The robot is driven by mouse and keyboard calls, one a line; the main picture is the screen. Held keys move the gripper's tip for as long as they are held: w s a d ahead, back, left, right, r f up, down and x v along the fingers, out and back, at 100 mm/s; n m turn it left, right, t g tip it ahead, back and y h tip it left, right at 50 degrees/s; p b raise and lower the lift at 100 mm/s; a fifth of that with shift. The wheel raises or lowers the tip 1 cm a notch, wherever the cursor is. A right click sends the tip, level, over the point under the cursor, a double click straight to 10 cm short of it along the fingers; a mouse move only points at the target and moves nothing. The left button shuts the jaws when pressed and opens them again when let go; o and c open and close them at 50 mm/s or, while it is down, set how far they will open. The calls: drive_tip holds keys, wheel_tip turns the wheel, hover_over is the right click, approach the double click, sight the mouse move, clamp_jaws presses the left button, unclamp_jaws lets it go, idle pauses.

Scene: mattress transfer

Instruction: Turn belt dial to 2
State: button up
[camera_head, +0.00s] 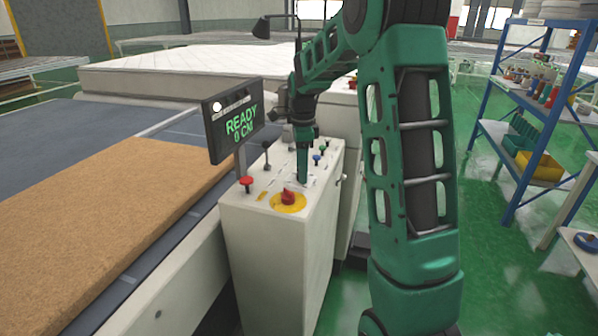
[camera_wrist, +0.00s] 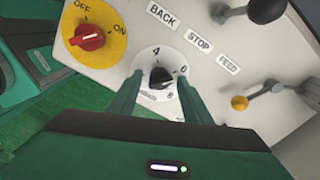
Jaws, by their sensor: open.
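The belt dial is a black knob (camera_wrist: 160,77) on a white round plate (camera_wrist: 150,58) in the wrist view. My gripper (camera_wrist: 158,85) is open, with one green finger on each side of the knob. Whether the fingers touch the knob I cannot tell. In the head view my gripper (camera_head: 303,172) points down at the top of the white control cabinet (camera_head: 275,245), and the dial is hidden there.
A red switch on a yellow plate (camera_head: 288,197) stands near the dial, marked OFF and ON. A red button (camera_head: 247,182), levers (camera_wrist: 255,12) and a display (camera_head: 234,120) reading "READY 0 CM" are close by. A brown slab (camera_head: 110,215) lies on the left; blue shelving (camera_head: 530,120) stands right.

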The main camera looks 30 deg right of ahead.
drive_tip(key=shift+f, duration=0.25)
